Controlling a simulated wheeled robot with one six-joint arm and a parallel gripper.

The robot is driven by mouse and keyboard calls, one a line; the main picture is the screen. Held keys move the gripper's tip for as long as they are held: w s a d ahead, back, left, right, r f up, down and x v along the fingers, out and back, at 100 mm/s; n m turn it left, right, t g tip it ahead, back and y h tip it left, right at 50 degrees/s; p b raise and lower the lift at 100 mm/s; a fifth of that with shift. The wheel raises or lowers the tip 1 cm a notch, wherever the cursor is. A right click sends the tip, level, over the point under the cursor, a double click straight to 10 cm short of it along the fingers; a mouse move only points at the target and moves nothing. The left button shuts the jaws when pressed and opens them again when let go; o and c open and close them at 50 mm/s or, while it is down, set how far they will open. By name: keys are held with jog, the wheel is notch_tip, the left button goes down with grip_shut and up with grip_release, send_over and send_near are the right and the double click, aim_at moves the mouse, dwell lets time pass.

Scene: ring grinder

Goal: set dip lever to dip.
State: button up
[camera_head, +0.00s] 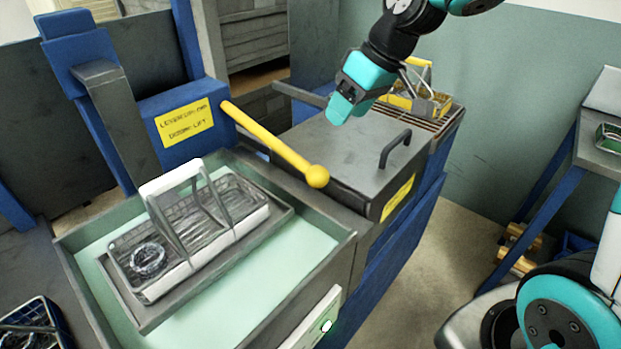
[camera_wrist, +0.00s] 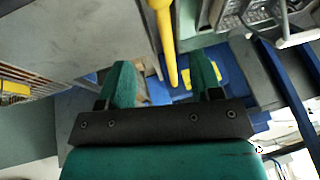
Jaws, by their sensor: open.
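The dip lever (camera_head: 272,145) is a yellow bar with a ball knob at its end. It slopes down to the right from a blue housing toward the front, its knob above the tank's corner. In the wrist view the lever (camera_wrist: 165,38) runs from the top edge down, and its lower end appears between my fingers. My gripper (camera_head: 341,108) is open and empty, above the grey lidded box, up and right of the knob and apart from the lever. Its two teal fingers also show in the wrist view (camera_wrist: 163,82). A basket (camera_head: 190,235) with a white handle sits on a platform in the tank.
The tank (camera_head: 318,262) of pale green liquid lies in front. The grey lid (camera_head: 345,150) has a raised black handle (camera_head: 395,148). A yellow-handled basket (camera_head: 420,98) stands on a rack behind it.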

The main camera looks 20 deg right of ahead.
aim_at(312, 166)
jog(key=x, duration=1.6)
jog(key=shift+s+a+f, duration=0.1)
